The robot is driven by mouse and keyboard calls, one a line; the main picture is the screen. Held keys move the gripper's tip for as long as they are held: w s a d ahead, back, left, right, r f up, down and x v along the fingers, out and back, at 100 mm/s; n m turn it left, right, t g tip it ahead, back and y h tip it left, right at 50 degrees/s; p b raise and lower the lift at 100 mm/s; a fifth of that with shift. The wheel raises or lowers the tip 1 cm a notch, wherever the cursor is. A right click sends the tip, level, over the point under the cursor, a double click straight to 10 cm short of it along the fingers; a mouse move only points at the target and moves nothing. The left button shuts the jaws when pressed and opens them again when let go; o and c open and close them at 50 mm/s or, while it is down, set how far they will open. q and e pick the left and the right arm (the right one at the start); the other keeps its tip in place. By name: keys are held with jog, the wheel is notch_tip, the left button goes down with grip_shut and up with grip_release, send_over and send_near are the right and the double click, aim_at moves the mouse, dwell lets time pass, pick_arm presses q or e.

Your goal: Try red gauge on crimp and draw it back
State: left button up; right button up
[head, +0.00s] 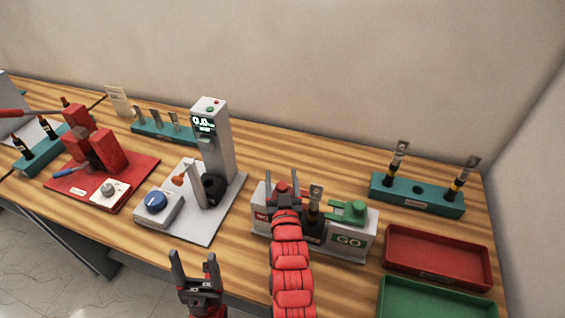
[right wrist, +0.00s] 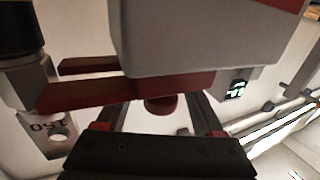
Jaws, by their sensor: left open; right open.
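The red gauge, a flat forked plate with a round knob (right wrist: 163,106), lies on the left white block (head: 260,212) of the gauge stand. In the right wrist view its prongs (right wrist: 85,95) point at the crimp (right wrist: 25,85) under the lug (right wrist: 45,132); I cannot tell whether they touch it. In the head view the lug (head: 316,192) stands upright in the black holder (head: 313,228). My right gripper (head: 284,184) is open, fingers either side of the red knob. My left gripper (head: 194,262) is open and empty near the table's front edge.
The green gauge (head: 350,211) sits on the GO block right of the lug. A red tray (head: 437,256) and green tray (head: 430,300) lie at the right, a teal rack (head: 415,195) behind. A grey press (head: 213,145) and red-based tool (head: 105,165) stand left.

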jog(key=shift+w, duration=0.3)
jog(key=shift+s+r, duration=0.1)
jog(key=shift+s, duration=0.1)
jog(key=shift+c, duration=0.5)
grip_shut()
dwell(0.6)
